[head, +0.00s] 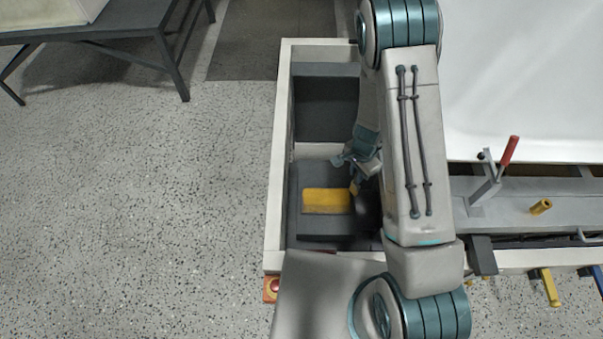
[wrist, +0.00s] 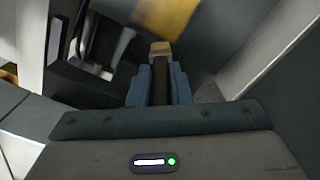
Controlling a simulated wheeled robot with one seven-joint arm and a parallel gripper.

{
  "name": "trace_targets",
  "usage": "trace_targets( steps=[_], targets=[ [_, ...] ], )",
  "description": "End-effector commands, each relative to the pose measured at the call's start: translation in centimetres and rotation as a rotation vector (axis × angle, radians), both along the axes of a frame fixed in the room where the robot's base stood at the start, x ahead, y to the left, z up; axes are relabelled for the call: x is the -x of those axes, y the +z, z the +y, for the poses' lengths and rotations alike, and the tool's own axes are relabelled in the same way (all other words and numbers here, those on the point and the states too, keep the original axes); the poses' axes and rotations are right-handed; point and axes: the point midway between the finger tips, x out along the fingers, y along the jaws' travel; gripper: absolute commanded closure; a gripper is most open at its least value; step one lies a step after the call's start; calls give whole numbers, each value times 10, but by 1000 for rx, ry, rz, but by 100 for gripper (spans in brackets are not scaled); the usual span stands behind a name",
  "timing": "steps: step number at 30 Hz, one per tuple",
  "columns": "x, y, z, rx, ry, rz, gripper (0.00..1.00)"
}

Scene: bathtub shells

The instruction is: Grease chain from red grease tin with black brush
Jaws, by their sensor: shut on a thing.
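The tan end points away from me, beyond the fingertips. In the head view my arm covers part of the bay. I cannot make out the red grease tin or the chain in either view.
To the right are a red-handled clamp (head: 508,152), a yellow cylinder (head: 541,206) and a large white shell (head: 530,80). The speckled floor (head: 130,200) at left is clear.

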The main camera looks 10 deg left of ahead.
Motion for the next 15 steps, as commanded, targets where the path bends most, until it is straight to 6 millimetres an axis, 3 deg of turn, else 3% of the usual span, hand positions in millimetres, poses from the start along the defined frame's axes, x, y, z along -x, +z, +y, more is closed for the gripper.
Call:
trace_targets(
  steps=[15],
  targets=[
    [-1,51,-5,-1,-11,-2,100]
  ],
)
